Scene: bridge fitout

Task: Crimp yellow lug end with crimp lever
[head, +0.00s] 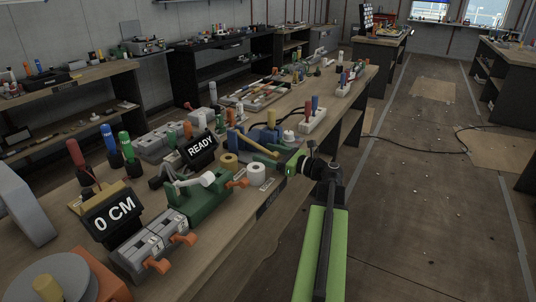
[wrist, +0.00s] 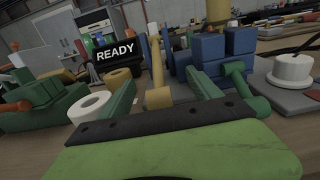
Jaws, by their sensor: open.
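My gripper (head: 264,155) is open over the bench's front edge, its green fingers pointing at the blue blocks (head: 266,136). A yellow lever (head: 246,142) slants beside these blocks. In the wrist view, a yellow bar (wrist: 157,68) stands between my open fingers (wrist: 160,85), seemingly beyond their tips; I cannot tell whether they touch it. The blue blocks (wrist: 208,48) rise behind the right finger. A green T-shaped handle (wrist: 236,76) stands right of that finger. I cannot make out a yellow lug end with certainty.
A READY display (head: 201,149) stands behind a green device (head: 200,200) with a pale lever. White (head: 256,174) and yellow (head: 228,162) rolls sit left of my gripper. A grey device (head: 150,243) and a 0 CM display (head: 113,214) stand nearer. The floor on the right is mostly clear.

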